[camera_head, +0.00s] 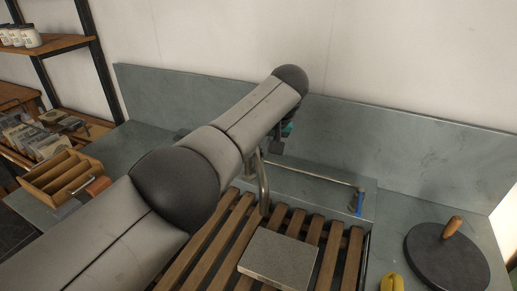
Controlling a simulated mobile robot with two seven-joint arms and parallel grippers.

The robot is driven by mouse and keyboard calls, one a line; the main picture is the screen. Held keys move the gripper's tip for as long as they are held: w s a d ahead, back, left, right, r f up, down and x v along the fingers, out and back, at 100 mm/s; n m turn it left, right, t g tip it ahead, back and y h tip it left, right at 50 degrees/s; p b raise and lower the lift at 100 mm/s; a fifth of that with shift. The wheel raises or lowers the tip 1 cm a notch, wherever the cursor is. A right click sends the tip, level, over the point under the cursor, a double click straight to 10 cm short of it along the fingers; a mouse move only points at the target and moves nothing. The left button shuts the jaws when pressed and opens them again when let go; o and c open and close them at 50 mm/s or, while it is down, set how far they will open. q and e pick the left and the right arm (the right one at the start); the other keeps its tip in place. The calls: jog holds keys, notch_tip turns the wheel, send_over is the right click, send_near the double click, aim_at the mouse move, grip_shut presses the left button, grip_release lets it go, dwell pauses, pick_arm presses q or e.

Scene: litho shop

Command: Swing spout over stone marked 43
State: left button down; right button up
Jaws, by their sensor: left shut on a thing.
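A grey stone slab (278,258) lies flat on a wooden slatted rack (325,232) at the bottom centre; no number is readable on it. A curved metal spout (263,188) hangs over the slats, up and left of the stone, with its lower end above the rack rather than above the stone. My left arm crosses the picture from the lower left and hides much of the spout's upper part. My left gripper (277,143) is beyond the arm's far end, partly hidden, and is shut at the top of the spout. My right gripper is out of view.
A black round disc with a wooden knob (449,256) and a yellow object (391,283) lie on the right counter. A thin rail with a blue piece (357,203) runs behind the rack. A wooden compartment box (65,178) stands left. A grey backsplash (420,150) closes the back.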

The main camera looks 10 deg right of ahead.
pick_arm(q)
jog(key=c, duration=0.7)
grip_release()
jog(key=shift+r, duration=0.1)
jog(key=v, duration=1.5)
jog(key=shift+r, duration=0.1)
